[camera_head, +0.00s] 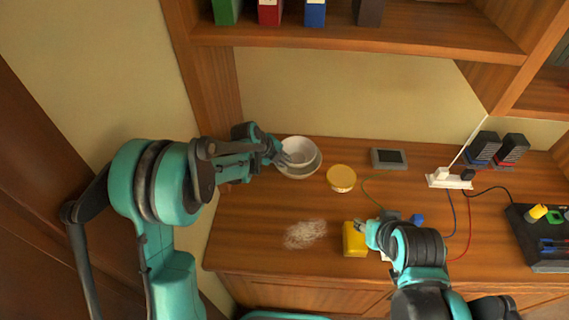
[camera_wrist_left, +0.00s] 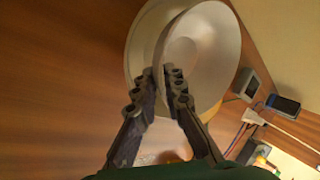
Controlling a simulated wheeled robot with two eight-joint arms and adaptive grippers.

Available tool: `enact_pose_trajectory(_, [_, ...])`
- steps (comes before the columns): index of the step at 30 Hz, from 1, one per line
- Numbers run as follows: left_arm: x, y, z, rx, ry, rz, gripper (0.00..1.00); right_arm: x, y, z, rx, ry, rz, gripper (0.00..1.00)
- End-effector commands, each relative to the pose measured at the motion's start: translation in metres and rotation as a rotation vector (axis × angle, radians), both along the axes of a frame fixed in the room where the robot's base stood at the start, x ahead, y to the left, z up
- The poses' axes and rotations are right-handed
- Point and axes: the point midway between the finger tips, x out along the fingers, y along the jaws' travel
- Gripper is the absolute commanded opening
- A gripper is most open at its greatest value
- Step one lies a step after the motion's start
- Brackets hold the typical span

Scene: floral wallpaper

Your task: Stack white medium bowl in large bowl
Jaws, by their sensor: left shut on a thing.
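The white medium bowl (camera_head: 299,150) sits over the large bowl (camera_head: 301,174) at the back left of the desk, with the large bowl's rim showing around and below it. My left gripper (camera_head: 281,158) is shut on the medium bowl's left rim. In the left wrist view, the fingers of my left gripper (camera_wrist_left: 168,78) pinch the wall of the medium bowl (camera_wrist_left: 205,55), which looks tilted against the large bowl (camera_wrist_left: 136,50) behind it. I cannot tell whether it rests fully inside. My right gripper (camera_head: 364,227) is beside a yellow block; its fingertips are unclear.
A yellow round container (camera_head: 341,178) stands right of the bowls. The yellow block (camera_head: 354,240) lies near the front. A grey device (camera_head: 389,159), a power strip (camera_head: 449,180) with cables and a dark tool tray (camera_head: 545,240) are farther right. A shelf (camera_head: 360,38) overhangs the back.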

Motion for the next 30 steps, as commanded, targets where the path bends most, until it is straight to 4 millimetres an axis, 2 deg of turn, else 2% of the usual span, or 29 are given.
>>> enact_pose_trajectory(6, [0.0,0.0,0.001,-0.001,-0.001,0.0,0.0,0.0,0.0,0.001,0.0,0.0,0.0,0.4])
enact_pose_trajectory(21, [0.0,0.0,-0.011,-0.001,-0.001,0.0,0.0,0.0,0.0,-0.009,0.0,0.0,0.0,0.4])
enact_pose_trajectory(22, [0.0,0.0,-0.011,0.0,0.0,0.0,0.15,0.0,0.0,-0.009,0.0,0.0,0.0,0.4])
enact_pose_trajectory(23, [0.0,0.0,-0.011,0.0,0.0,0.0,0.18,0.0,0.0,-0.009,0.0,0.0,0.0,0.4])
enact_pose_trajectory(30, [0.0,0.0,-0.011,0.0,0.0,0.0,0.18,0.0,0.0,-0.009,0.0,0.0,0.0,0.4])
